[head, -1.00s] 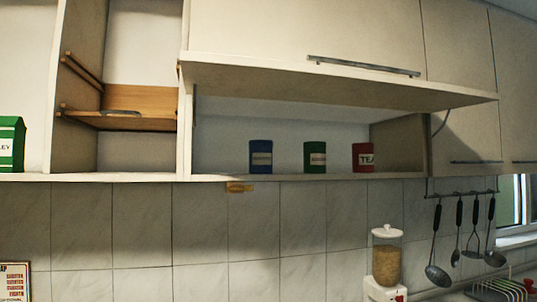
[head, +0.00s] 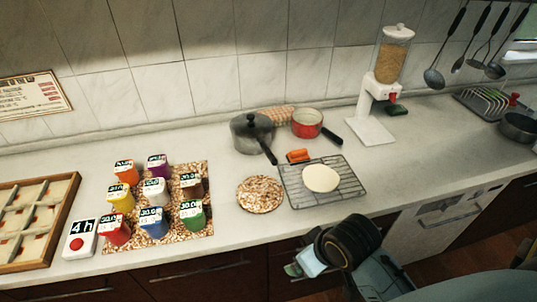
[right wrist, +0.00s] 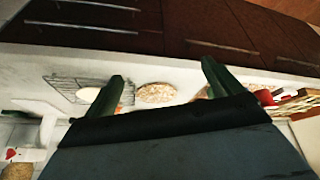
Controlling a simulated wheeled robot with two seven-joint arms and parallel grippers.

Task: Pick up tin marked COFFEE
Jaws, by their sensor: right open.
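No tin marked COFFEE shows in the current views. The shelf with the blue, green and red tins, seen in the earlier head view, is now outside the picture. My right gripper (head: 304,264) is in front of the counter's front edge in the head view, below the wire rack. In the right wrist view its two dark fingers (right wrist: 163,74) stand wide apart, with nothing between them. My left gripper is not in view.
The counter (head: 330,225) holds a wire rack (head: 350,187) with a pale round, a grey pot (head: 250,133), a red pan (head: 307,122), a cereal dispenser (head: 388,75) and several coloured blocks (head: 155,190) on a speckled mat. Utensils (head: 435,75) hang at the right.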

